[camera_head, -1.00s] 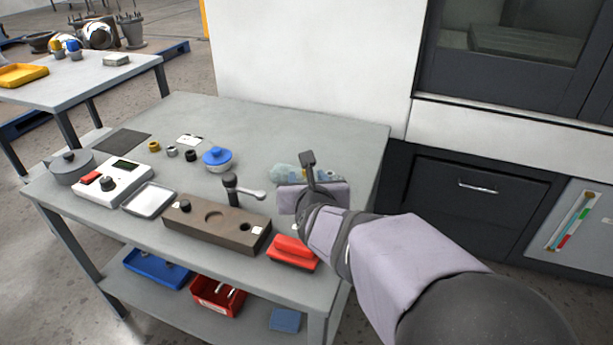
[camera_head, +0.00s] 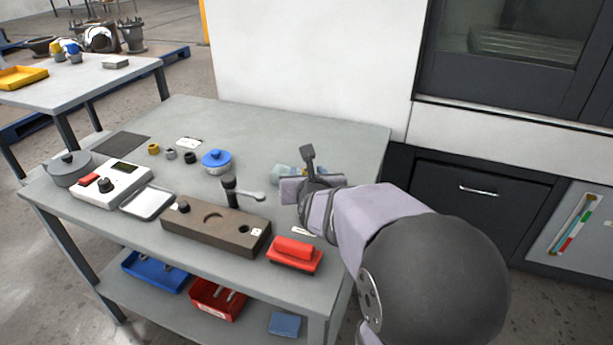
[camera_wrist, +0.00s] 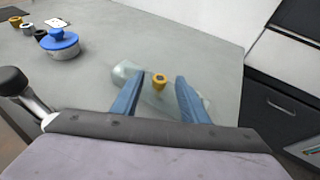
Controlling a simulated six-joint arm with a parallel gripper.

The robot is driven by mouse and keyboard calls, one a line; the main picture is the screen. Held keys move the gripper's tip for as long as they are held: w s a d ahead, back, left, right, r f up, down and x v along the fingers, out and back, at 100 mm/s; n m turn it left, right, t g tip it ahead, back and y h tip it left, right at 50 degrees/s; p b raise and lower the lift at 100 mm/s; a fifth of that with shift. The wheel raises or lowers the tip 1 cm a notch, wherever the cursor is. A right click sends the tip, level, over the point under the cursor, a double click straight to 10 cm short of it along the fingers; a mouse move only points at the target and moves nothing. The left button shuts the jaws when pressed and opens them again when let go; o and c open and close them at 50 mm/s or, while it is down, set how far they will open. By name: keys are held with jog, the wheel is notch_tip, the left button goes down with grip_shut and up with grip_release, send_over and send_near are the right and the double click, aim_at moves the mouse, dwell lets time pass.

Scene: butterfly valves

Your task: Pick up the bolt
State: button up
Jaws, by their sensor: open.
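A yellow-brass piece with a dark hole or recess in its top (camera_wrist: 159,82), apparently the bolt, shows in the wrist view. It appears between the two blue fingers of my gripper (camera_wrist: 161,75), beyond or below them; I cannot tell the gap. The fingers are spread and nothing is held. A pale translucent object (camera_wrist: 124,71) lies around or behind the brass piece. In the head view my gripper (camera_head: 300,172) is over the right part of the table, and its wrist hides the brass piece. The translucent object (camera_head: 281,174) shows just left of it.
A black-headed lever tool (camera_head: 230,190) stands left of my gripper. A brown block with holes (camera_head: 210,231) and a red block (camera_head: 295,253) are in front. A blue-lidded pot (camera_head: 217,162) and small fittings (camera_head: 170,154) stand farther left. The table's back right is clear.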

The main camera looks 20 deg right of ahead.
grip_shut()
notch_tip(320, 180, up, 10)
jog(key=p, duration=0.5)
jog(key=shift+r+p, duration=0.1)
jog(key=shift+p, duration=0.2)
